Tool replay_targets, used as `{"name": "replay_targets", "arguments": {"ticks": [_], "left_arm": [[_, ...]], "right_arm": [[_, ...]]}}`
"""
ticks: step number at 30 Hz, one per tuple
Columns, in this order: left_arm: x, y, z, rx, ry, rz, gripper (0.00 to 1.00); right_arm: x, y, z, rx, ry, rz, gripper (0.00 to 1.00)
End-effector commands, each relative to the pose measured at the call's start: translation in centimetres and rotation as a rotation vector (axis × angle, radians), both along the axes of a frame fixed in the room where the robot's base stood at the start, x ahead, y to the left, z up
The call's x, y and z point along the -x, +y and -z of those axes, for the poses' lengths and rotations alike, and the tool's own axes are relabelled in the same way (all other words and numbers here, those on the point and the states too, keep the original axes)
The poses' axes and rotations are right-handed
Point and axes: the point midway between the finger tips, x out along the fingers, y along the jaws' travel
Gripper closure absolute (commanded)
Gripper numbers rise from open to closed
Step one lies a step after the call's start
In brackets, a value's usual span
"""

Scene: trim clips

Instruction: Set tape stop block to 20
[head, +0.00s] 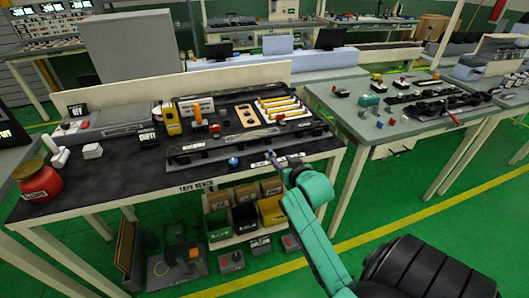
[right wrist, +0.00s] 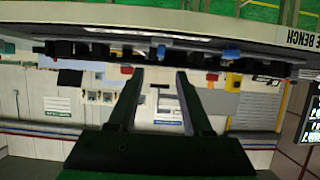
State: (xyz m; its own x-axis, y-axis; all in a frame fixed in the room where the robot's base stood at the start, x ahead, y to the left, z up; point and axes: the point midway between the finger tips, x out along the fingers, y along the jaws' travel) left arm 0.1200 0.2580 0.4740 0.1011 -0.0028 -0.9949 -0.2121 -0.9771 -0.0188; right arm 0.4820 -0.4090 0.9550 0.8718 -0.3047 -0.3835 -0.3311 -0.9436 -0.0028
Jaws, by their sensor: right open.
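The tape bench (head: 90,190) is dark-topped, with a long dark rail (head: 200,156) along its front edge. A small blue knob (head: 233,162) stands at the rail's front; I cannot tell whether it belongs to the stop block. Scale marks and the number 20 are too small to read. My right gripper (head: 282,160) is by the bench's front edge, right of the blue knob and apart from it. In the right wrist view its two fingers (right wrist: 160,76) are spread, with nothing between them. A blue piece (right wrist: 232,55) shows there beyond them, to the right. My left gripper is not in view.
A red jar (head: 38,181) stands at the bench's left end. A yellow tape tool (head: 172,118) and a tray of yellow-handled pieces (head: 280,106) lie behind the rail. Bins (head: 245,218) sit below. A second table (head: 380,125) stands to the right, with green floor between.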

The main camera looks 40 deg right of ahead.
Motion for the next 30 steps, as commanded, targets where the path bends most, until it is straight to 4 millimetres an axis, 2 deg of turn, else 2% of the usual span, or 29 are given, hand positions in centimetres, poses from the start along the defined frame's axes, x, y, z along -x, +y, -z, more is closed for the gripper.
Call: {"name": "replay_targets", "arguments": {"ticks": [3,10,15,22,23,24,26,27,30], "left_arm": [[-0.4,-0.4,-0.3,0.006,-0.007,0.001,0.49],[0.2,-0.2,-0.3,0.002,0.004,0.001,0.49],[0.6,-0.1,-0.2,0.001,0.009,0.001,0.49],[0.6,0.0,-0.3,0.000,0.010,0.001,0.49],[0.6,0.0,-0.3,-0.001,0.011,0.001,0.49],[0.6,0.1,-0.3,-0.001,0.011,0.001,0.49],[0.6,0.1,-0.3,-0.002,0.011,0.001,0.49],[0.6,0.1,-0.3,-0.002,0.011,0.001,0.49],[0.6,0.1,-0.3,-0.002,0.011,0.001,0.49]], "right_arm": [[-3.0,-1.0,1.1,0.001,0.000,-0.001,0.50],[-7.5,-2.6,3.2,0.001,-0.001,-0.001,0.50],[-8.9,-3.0,3.9,0.001,0.000,-0.002,0.50],[-9.0,-3.1,4.0,0.001,0.000,-0.003,0.50],[-9.0,-3.1,4.0,0.001,0.000,-0.003,0.58],[-9.0,-3.1,4.0,0.001,0.000,-0.003,0.73],[-9.0,-3.1,4.0,0.000,0.000,-0.002,0.96],[-9.0,-3.1,4.0,0.000,0.000,-0.002,1.00],[-9.0,-3.1,4.0,0.000,0.000,-0.002,1.00]]}}
